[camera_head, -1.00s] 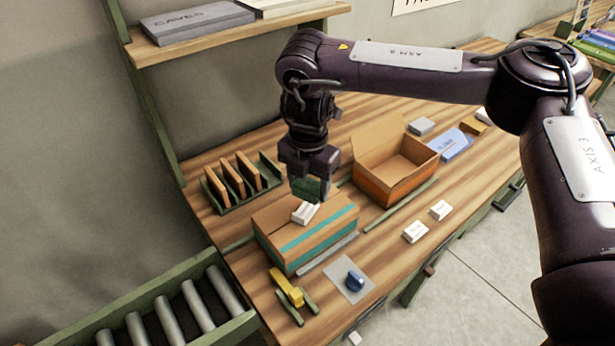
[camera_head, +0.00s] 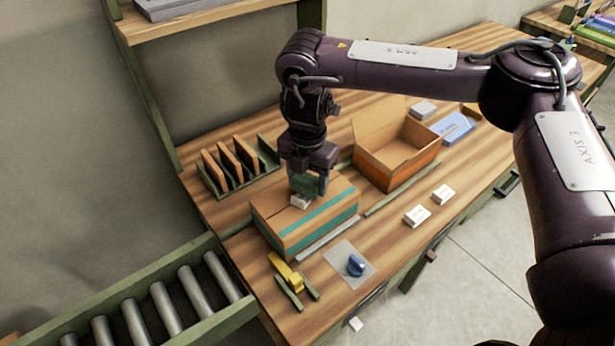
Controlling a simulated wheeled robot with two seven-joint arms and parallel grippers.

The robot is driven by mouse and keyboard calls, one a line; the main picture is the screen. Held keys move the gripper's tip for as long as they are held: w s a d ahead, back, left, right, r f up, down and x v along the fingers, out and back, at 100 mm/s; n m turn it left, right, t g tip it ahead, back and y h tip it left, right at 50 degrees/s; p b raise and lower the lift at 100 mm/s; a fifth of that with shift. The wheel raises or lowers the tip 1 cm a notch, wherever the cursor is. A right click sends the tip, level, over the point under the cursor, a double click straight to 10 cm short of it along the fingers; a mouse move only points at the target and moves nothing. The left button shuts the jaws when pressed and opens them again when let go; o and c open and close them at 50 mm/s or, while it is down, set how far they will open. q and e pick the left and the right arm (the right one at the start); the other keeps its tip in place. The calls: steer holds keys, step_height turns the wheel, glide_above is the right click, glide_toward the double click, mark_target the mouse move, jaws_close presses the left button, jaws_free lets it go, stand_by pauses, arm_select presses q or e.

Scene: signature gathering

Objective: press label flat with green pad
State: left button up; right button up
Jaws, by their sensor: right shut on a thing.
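My right gripper (camera_head: 307,187) points down over the closed cardboard box (camera_head: 285,222). It is shut on the green pad (camera_head: 303,181), which is partly hidden between the fingers. The white label (camera_head: 300,201) lies on the box top, directly under the pad. The pad covers part of the label and looks to be touching it or very close; I cannot tell which. The box carries teal tape across its top and side. My left gripper is not in view.
An open cardboard box (camera_head: 397,150) stands to the right. A rack of brown panels (camera_head: 238,168) is behind left. White small boxes (camera_head: 417,215) sit near the front edge. A roller conveyor (camera_head: 165,308) is at left.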

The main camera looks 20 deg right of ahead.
steer(key=shift+f, duration=0.55)
stand_by(0.6)
steer(key=shift+s+f, duration=0.1)
stand_by(1.2)
step_height(320, 180, up, 7)
steer(key=p, duration=0.7)
steer(key=shift+p, duration=0.3)
stand_by(0.3)
